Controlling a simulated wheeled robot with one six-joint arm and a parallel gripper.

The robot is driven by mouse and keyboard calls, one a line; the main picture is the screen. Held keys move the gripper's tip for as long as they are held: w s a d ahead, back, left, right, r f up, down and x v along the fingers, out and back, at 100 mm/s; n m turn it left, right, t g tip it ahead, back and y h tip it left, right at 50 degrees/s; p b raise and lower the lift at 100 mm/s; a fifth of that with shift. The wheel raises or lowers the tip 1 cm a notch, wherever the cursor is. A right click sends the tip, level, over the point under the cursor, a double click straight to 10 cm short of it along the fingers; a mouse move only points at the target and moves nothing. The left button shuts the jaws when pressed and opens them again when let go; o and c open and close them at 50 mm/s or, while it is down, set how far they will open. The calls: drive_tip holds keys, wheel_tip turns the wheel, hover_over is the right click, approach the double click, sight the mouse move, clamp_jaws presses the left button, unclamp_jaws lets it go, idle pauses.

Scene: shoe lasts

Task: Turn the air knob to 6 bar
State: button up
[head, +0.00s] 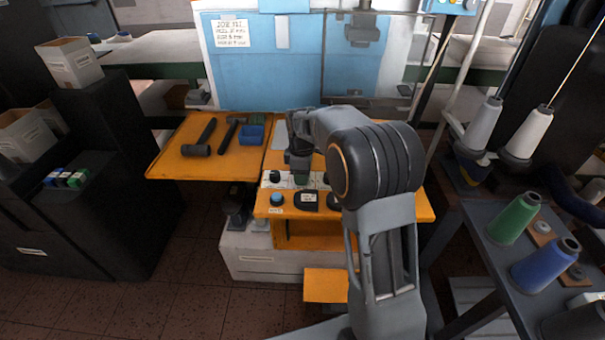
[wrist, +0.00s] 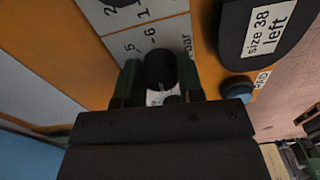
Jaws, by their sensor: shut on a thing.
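The air knob (wrist: 160,66) is black and round and sits between the green fingers of my gripper (wrist: 158,85) in the wrist view. The fingers are shut on its sides. The white scale plate (wrist: 125,47) beside it shows a 5, a 6 and "bar". A small pale patch shows by the knob, but I cannot tell where its pointer stands. In the head view my gripper (head: 299,176) is down at the orange bench's panel, and my arm hides part of it.
A black "size 38 left" shoe-shaped pad (head: 307,200) and a blue button (head: 277,198) lie close to the gripper. Hammers (head: 200,138) and a blue bin (head: 251,134) are on the left orange shelf (head: 170,166). Thread cones (head: 514,218) stand on the right.

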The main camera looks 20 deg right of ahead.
drive_tip(key=m+p, duration=0.1)
drive_tip(key=m, duration=0.3)
drive_tip(key=m+p, duration=0.1)
drive_tip(key=m, duration=0.3)
drive_tip(key=shift+m+p, duration=0.35)
drive_tip(key=shift+m, duration=0.05)
drive_tip(key=m, duration=0.4)
drive_tip(key=shift+m+p, duration=0.3)
drive_tip(key=shift+p, duration=0.1)
drive_tip(key=m, duration=0.4)
drive_tip(key=shift+p, duration=0.35)
drive_tip(key=m, duration=0.5)
drive_tip(key=m+p, duration=0.1)
drive_tip(key=m, duration=0.3)
drive_tip(key=shift+m, duration=0.3)
drive_tip(key=m, duration=0.4)
drive_tip(key=shift+m, duration=2.1)
